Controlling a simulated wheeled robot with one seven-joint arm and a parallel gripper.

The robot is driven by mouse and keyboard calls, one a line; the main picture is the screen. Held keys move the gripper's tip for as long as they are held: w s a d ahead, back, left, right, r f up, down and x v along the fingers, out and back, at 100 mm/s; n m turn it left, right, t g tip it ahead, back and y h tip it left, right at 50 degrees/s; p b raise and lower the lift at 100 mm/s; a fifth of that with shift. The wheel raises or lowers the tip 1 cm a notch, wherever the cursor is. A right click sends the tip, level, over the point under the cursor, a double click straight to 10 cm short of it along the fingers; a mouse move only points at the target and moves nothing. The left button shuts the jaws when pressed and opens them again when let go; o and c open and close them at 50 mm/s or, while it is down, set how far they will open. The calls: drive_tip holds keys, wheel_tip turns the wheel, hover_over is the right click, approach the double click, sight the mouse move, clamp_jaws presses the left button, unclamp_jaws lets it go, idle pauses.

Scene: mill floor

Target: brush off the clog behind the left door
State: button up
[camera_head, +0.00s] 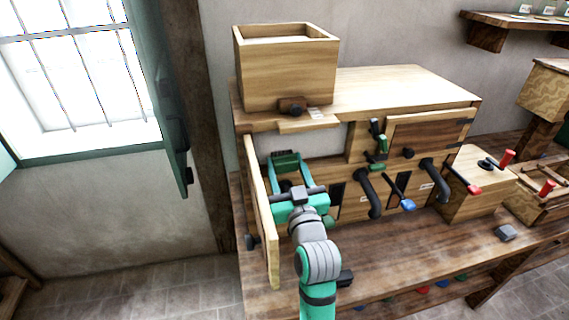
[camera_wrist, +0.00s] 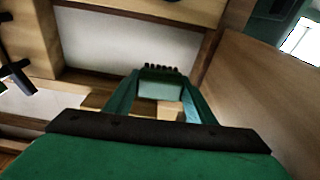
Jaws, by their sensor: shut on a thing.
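The left door (camera_head: 262,212) of the wooden machine stands swung open towards the front; in the wrist view it is the wooden panel (camera_wrist: 262,85) on the right. My gripper (camera_head: 287,178) reaches in beside the door, at the opening. In the wrist view my gripper (camera_wrist: 160,100) is shut on a green brush (camera_wrist: 160,88) with short dark bristles. The brush also shows in the head view (camera_head: 286,160), inside the opening under the hopper. I cannot make out the clog for certain; my gripper and the brush cover part of the opening.
A wooden hopper (camera_head: 284,75) with a dark-knobbed slide stands above the opening. To the right are a wooden door (camera_head: 428,133), black curved pipes (camera_head: 368,193) and a blue-tipped lever (camera_head: 405,202). The bench (camera_head: 390,265) is mostly clear in front; a grey block (camera_head: 505,232) lies there.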

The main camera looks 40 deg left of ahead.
drive_tip(key=shift+d, duration=0.15)
drive_tip(key=shift+r+v, duration=0.2)
drive_tip(key=shift+v, duration=1.15)
drive_tip(key=shift+s, duration=0.1)
